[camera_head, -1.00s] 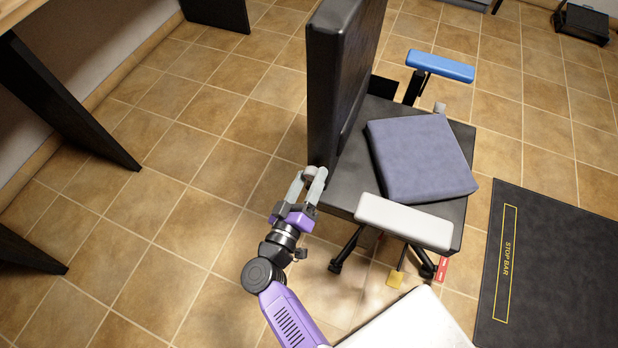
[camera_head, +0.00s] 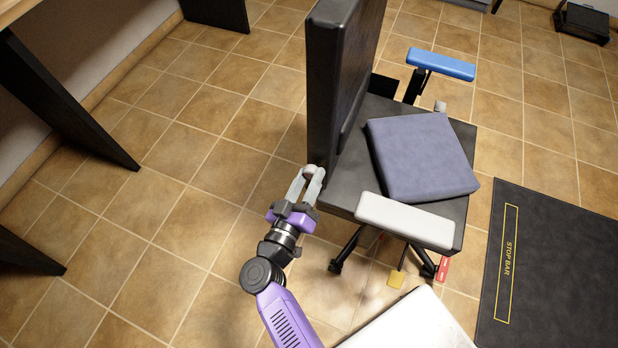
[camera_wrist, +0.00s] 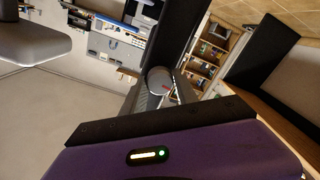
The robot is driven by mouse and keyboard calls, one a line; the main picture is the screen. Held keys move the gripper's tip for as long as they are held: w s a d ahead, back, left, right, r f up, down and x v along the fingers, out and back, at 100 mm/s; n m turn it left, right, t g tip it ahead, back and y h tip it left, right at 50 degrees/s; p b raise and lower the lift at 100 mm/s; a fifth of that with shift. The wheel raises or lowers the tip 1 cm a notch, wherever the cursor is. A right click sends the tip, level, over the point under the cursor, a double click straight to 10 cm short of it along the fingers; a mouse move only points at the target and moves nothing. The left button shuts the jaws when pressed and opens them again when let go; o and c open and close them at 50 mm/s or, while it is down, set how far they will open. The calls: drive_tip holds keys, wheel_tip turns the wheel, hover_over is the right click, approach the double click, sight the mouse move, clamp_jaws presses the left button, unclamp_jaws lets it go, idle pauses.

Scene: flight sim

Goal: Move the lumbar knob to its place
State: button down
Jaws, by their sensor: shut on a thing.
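The lumbar knob (camera_head: 311,169) is a small round grey piece between my fingertips. In the wrist view the knob (camera_wrist: 158,80) shows as a grey disc at the end of the fingers. My gripper (camera_head: 307,177) is shut on it, right beside the lower left side of the black seat backrest (camera_head: 335,80). I cannot tell whether the knob touches the backrest. The knob's place on the seat is not clearly seen.
A blue-grey cushion (camera_head: 422,158) lies on the seat, between a white armrest (camera_head: 405,220) and a blue armrest (camera_head: 441,64). A dark mat (camera_head: 555,265) lies at right. A dark table leg (camera_head: 80,110) stands at left. The tiled floor between is clear.

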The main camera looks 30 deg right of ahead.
drive_tip(key=m+b, duration=0.2)
drive_tip(key=m, duration=0.5)
drive_tip(key=shift+f+b, duration=0.1)
drive_tip(key=shift+b, duration=0.25)
drive_tip(key=m+b, duration=0.1)
drive_tip(key=m, duration=0.3)
drive_tip(key=m+b, duration=0.1)
drive_tip(key=m, duration=0.2)
drive_tip(key=shift+m, duration=0.3)
drive_tip(key=m+b, duration=0.1)
drive_tip(key=m, duration=0.2)
drive_tip(key=shift+m, duration=0.3)
drive_tip(key=m+b, duration=0.1)
drive_tip(key=m, duration=0.2)
drive_tip(key=shift+m+b, duration=0.3)
drive_tip(key=shift+b, duration=0.1)
drive_tip(key=m+b, duration=0.2)
drive_tip(key=m, duration=0.4)
drive_tip(key=shift+b, duration=0.3)
drive_tip(key=m+b, duration=0.2)
drive_tip(key=m, duration=0.3)
drive_tip(key=shift+f, duration=0.1)
drive_tip(key=m+b, duration=0.2)
drive_tip(key=m, duration=0.2)
drive_tip(key=m+b, duration=0.3)
drive_tip(key=m, duration=0.2)
drive_tip(key=shift+m, duration=0.3)
drive_tip(key=shift+m+b, duration=0.95)
drive_tip(key=shift+m, duration=0.95)
